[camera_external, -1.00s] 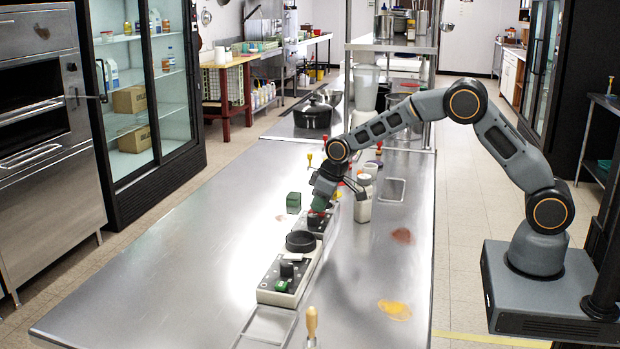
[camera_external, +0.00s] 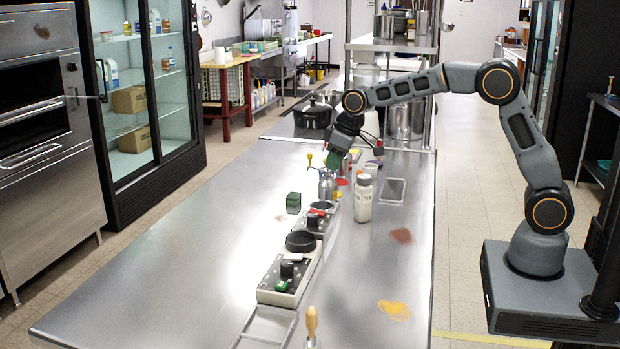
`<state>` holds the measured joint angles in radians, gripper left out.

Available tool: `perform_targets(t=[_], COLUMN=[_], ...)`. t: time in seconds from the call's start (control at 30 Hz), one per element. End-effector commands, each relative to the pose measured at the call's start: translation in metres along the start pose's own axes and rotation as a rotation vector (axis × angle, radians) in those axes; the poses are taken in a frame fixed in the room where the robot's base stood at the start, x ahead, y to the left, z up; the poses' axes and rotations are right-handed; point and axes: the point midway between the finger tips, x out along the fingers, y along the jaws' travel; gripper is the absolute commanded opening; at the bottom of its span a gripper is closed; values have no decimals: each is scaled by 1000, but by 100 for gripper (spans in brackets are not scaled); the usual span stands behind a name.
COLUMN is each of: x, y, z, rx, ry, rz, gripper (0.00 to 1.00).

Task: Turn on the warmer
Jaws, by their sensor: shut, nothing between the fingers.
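Two similar small appliances with beige bodies and black tops stand in line on the steel table; I cannot tell which is the warmer. The near appliance (camera_external: 274,297) has a black round plate, a black knob and a green switch (camera_external: 282,286). The far appliance (camera_external: 311,227) has a dark ring and a red switch (camera_external: 317,212). The switches are too small for their positions to be sure. My gripper (camera_external: 334,160) is shut and empty, raised above and behind the far appliance, close to a silver canister's top. It touches neither appliance.
A wooden-handled tool (camera_external: 311,323) is at the near edge. The left part of the steel table (camera_external: 170,270) is clear.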

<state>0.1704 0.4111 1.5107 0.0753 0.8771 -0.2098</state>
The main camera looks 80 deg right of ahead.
Motion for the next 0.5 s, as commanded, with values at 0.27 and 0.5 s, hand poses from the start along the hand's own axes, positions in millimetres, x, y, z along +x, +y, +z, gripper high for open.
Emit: perform_targets(t=[0.27, 0.5], x=[-6, -6], y=[0, 0], z=[0, -1], rx=[0, 0], ry=[0, 0], rz=[0, 0], gripper=[0, 0])
